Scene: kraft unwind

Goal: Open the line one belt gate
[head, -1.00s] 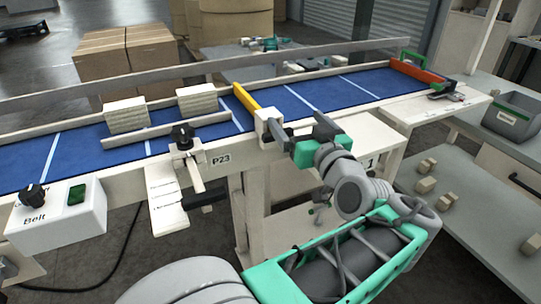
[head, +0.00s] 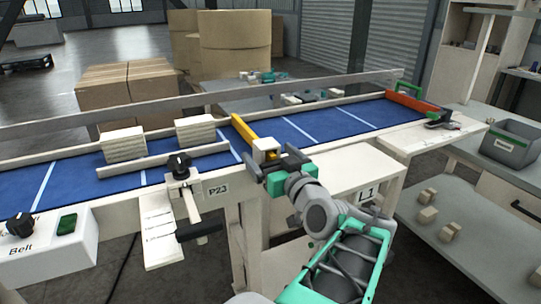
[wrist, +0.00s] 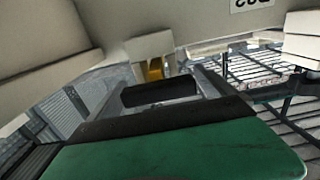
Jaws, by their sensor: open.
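The belt gate is a yellow bar (head: 244,129) lying across the blue belt, with a cream block (head: 265,149) at its near end. The bar also shows as a small yellow patch (wrist: 155,70) in the wrist view. My gripper (head: 276,163) is at the near side of the cream block, its two dark fingers apart on either side of the block's front. In the wrist view, a dark bar (wrist: 158,92) lies between the grey fingers; I cannot tell whether it touches them. The gripper hides any handle in the head view.
A black knob and lever (head: 197,229) stand left of the gate at the P23 label. Two stacks of cream slabs (head: 123,144) sit on the belt (head: 312,128). A belt control box (head: 60,250) is at the far left. A red bar (head: 412,102) crosses the belt's right end.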

